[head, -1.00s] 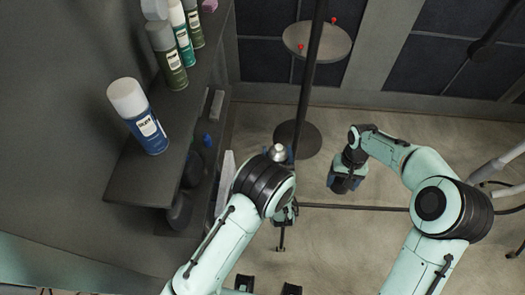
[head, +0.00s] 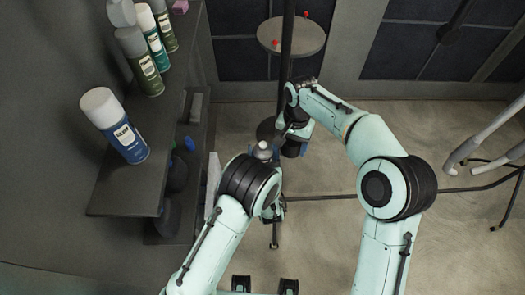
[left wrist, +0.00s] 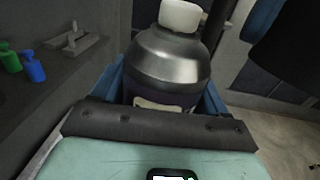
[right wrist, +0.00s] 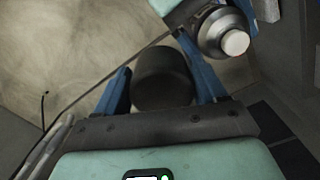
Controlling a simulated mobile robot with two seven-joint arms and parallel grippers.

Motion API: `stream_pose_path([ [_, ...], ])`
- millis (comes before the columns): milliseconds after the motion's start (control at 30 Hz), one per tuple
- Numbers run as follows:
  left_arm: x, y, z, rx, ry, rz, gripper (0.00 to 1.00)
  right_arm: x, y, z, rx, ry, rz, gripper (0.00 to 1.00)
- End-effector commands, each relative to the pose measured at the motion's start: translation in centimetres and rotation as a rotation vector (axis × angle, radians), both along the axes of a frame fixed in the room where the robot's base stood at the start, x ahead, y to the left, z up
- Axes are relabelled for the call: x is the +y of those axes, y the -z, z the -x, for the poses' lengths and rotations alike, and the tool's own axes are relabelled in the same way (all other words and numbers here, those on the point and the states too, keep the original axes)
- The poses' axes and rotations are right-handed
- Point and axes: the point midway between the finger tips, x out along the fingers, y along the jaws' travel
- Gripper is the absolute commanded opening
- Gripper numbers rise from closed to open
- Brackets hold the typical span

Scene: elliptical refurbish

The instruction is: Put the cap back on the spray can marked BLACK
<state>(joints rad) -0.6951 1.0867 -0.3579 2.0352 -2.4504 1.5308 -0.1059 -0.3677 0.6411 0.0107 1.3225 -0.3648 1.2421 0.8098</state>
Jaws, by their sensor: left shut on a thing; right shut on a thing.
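My left gripper (left wrist: 165,88) is shut on a spray can (left wrist: 170,62) with a dark body, silver shoulder and white nozzle. The can is upright, and its silver top (head: 263,150) shows in the head view beside my left wrist. The label is mostly hidden. My right gripper (right wrist: 160,78) is shut on a black cap (right wrist: 162,82). In the head view the cap (head: 291,149) is just right of the can's top, apart from it. In the right wrist view the can's shoulder and nozzle (right wrist: 234,43) lie at upper right, beyond the right finger.
A shelf (head: 122,190) on the left holds a blue can with a white cap (head: 115,125) and several other cans at the back. A round stand (head: 292,35) with small red items and a dark pole (head: 287,75) stand behind my grippers.

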Motion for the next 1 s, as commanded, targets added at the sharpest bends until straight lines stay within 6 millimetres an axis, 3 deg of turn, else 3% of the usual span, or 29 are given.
stream_pose_path([
  [33, 0.0, -0.1, 0.0, -0.003, 0.0, 0.0, 0.19, 1.7, -1.3, 0.0, -0.014, 0.024, 0.001, 0.46],
  [200, 0.0, -0.1, 0.0, -0.003, 0.0, 0.0, 0.19, 5.8, -4.2, 0.2, -0.037, 0.115, 0.013, 0.46],
  [367, 0.0, -0.1, 0.0, -0.003, 0.0, 0.0, 0.19, 8.1, -5.3, 0.1, -0.05, 0.152, 0.021, 0.46],
  [800, 0.0, -0.1, 0.0, -0.003, 0.0, 0.0, 0.19, 8.7, -5.6, 0.0, -0.052, 0.164, 0.023, 0.46],
  [1000, 0.0, -0.1, 0.0, -0.003, 0.0, 0.0, 0.19, 8.7, -4.3, 0.0, -0.051, 0.163, 0.023, 0.46],
])
